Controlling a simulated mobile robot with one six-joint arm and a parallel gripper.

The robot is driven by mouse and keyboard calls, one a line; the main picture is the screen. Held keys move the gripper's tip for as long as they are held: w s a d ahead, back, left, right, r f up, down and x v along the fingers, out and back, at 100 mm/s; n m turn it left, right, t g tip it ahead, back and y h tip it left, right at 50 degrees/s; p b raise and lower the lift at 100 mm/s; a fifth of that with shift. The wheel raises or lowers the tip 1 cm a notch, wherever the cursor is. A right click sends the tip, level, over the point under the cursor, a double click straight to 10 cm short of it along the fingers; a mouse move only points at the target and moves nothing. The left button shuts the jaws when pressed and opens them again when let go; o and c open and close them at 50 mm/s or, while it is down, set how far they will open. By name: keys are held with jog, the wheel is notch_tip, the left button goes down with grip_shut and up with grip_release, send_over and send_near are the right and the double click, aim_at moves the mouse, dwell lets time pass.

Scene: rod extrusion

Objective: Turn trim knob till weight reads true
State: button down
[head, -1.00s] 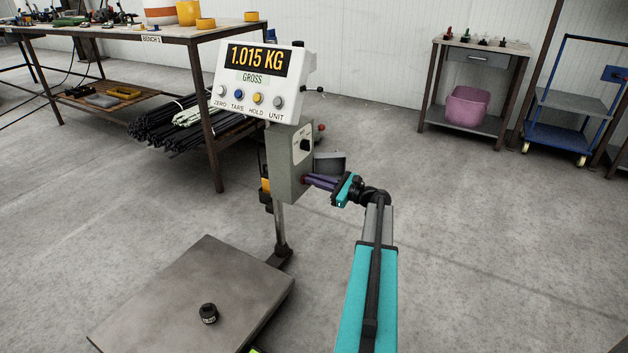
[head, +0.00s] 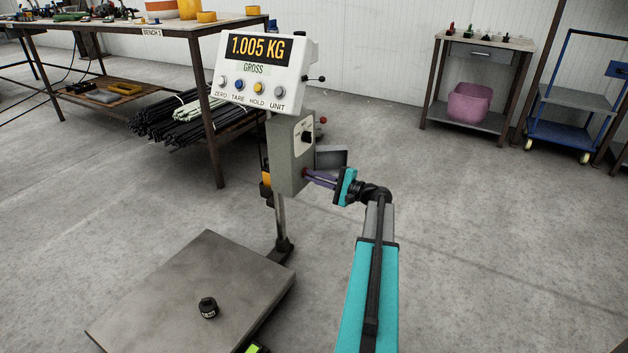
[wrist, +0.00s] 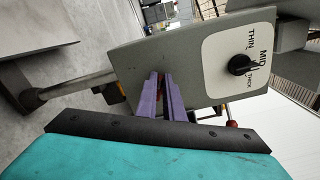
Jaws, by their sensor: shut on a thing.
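The scale display (head: 258,47) reads 1.005 KG over the word GROSS. A black weight (head: 208,308) with a pale label stands on the scale platform (head: 160,290). My gripper (head: 307,175) reaches the right side of the grey post box (head: 287,165) from the right. Its purple fingers are shut on the small red trim knob (wrist: 160,83), which is mostly hidden between the fingertips in the wrist view. The weight's label is too small to read.
A black selector (wrist: 240,65) marked THIN, MID and THICK sits on the box face beside my fingers. ZERO, TARE, HOLD and UNIT buttons (head: 258,87) line the display. A bench (head: 150,32) stands behind left.

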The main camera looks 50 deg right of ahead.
jog(key=shift+a+f+n+b, duration=0.15)
jog(key=shift+n+b, duration=0.15)
jog(key=shift+n, duration=0.35)
jog(key=shift+f+n+b, duration=0.1)
jog(key=shift+n+b, duration=0.2)
jog(key=shift+n, duration=0.35)
jog(key=c, duration=1.9)
grip_release()
jog(key=shift+o, duration=0.2)
jog(key=shift+s, duration=0.15)
jog(key=p+v, duration=0.4)
jog(key=v, duration=0.9)
jog(key=shift+s, duration=0.35)
jog(key=shift+w, duration=0.1)
